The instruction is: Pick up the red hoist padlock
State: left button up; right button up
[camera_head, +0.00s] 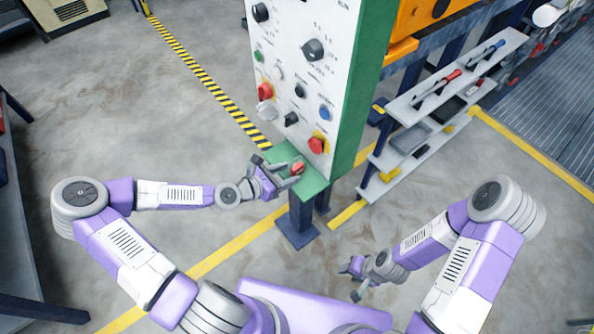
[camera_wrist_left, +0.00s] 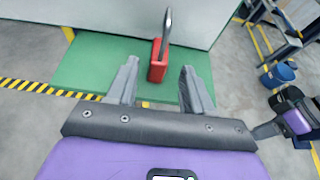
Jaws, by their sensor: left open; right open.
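The red hoist padlock (camera_wrist_left: 158,62) stands on a green ledge (camera_wrist_left: 92,72), its grey shackle pointing up, in the left wrist view. In the head view the padlock (camera_head: 297,168) is a small red shape on the ledge below the control panel. My left gripper (camera_head: 282,174) is open at the ledge; in the left wrist view its fingers (camera_wrist_left: 155,82) are spread, with the padlock just beyond and between the tips, and no contact is clear. My right gripper (camera_head: 352,279) is open and empty, low over the floor to the right of centre.
The white control panel (camera_head: 300,75) with knobs and buttons rises directly behind the ledge. A shelf rack (camera_head: 430,110) with tools stands to the right.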

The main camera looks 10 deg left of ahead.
aim_at(291, 172)
pick_arm(q)
jog(key=shift+b+x, duration=0.45)
jog(key=shift+x, duration=1.2)
jog(key=shift+a, duration=0.1)
jog(key=shift+c, duration=0.3)
grip_shut()
